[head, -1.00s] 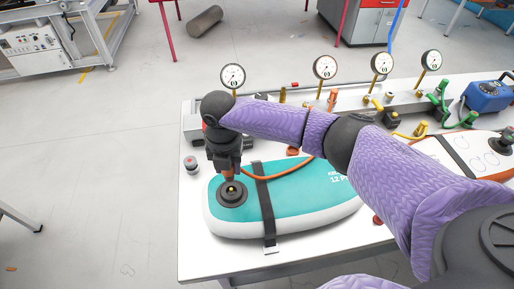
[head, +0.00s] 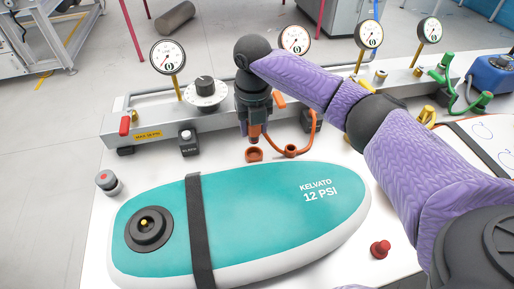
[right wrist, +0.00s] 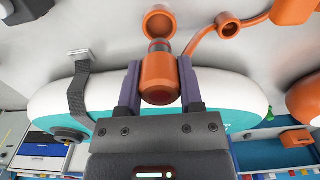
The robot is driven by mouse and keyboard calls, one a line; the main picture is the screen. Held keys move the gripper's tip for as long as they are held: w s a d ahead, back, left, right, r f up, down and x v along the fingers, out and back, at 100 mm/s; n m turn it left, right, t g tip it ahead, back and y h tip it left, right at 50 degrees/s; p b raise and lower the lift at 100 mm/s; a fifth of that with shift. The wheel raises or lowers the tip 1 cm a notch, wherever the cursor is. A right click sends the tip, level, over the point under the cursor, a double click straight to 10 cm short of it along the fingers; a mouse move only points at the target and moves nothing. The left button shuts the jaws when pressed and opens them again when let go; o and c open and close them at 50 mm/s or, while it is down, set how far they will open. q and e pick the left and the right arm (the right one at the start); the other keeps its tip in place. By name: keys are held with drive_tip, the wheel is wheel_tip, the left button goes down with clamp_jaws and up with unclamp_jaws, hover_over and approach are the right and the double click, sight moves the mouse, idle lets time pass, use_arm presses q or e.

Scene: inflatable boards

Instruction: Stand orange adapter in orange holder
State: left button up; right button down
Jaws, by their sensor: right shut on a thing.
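My right gripper (head: 254,128) is shut on the orange adapter (right wrist: 158,78), which points down. In the right wrist view the adapter's body sits between the two fingers, with a dark and reddish band at its far end. The orange holder (head: 254,154) is a small round cup on the white table, just behind the teal board. In the head view the adapter is above the holder with a small gap. The holder's open mouth (right wrist: 158,22) lies just beyond the adapter's tip in the right wrist view. My left gripper is out of view.
The teal board (head: 255,215) with its black valve (head: 149,229) and strap lies in front. An orange hose (head: 300,146) curves beside the adapter. A grey rail (head: 180,118) with gauges and a dial runs behind. A red knob (head: 380,249) stands at right.

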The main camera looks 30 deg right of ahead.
wheel_tip(320, 180, down, 6)
drive_tip(key=shift+r+b, duration=0.15)
drive_tip(key=shift+b, duration=0.75)
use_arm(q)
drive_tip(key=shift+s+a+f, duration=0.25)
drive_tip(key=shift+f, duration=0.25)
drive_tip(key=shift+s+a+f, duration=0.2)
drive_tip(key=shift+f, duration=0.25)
use_arm(e)
drive_tip(key=shift+r, duration=0.1)
drive_tip(key=shift+c, duration=1.2)
unclamp_jaws()
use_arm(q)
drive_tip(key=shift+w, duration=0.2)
use_arm(e)
wheel_tip(320, 180, up, 12)
drive_tip(key=p, duration=0.4)
drive_tip(key=shift+p, duration=0.35)
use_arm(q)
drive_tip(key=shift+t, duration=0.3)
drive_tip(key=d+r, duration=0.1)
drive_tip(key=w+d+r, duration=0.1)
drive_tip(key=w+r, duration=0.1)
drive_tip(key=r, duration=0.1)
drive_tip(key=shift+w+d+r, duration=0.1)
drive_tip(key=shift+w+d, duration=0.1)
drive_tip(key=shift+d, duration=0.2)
